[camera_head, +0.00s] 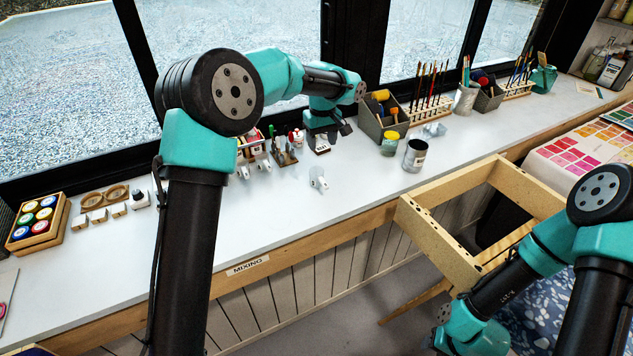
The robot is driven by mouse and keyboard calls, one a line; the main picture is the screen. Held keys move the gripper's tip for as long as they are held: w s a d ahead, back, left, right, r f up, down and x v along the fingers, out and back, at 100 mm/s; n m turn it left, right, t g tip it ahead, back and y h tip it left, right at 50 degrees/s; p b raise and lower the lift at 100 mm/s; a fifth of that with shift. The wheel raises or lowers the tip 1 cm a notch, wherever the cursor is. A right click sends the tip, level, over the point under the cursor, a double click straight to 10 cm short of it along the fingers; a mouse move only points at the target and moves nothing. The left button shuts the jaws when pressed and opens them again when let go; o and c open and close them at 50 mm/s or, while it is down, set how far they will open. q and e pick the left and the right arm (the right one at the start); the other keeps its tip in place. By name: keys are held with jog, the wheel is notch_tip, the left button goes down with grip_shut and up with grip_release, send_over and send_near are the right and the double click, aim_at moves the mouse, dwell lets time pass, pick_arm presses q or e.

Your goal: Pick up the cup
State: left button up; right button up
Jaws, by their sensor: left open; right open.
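A grey cylindrical cup (414,157) with a dark inside stands upright on the white counter, right of the middle. My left gripper (329,136) hangs over the counter to the left of the cup, apart from it, with its dark fingers spread. A small dark and white item sits just under these fingers; I cannot tell whether they touch it. My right arm comes in at the lower right, and its gripper fingers are not visible.
A small white piece (319,181) lies in front of my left gripper. A wooden frame (450,240) is at the counter's front edge. Brushes and jars line the window.

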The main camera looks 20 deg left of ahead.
aim_at(322, 179)
pick_arm(q)
notch_tip(322, 179, down, 12)
jog(key=shift+f, duration=0.1)
dwell(0.5)
jog(key=shift+f, duration=2.6)
jog(key=shift+c, duration=0.3)
grip_shut()
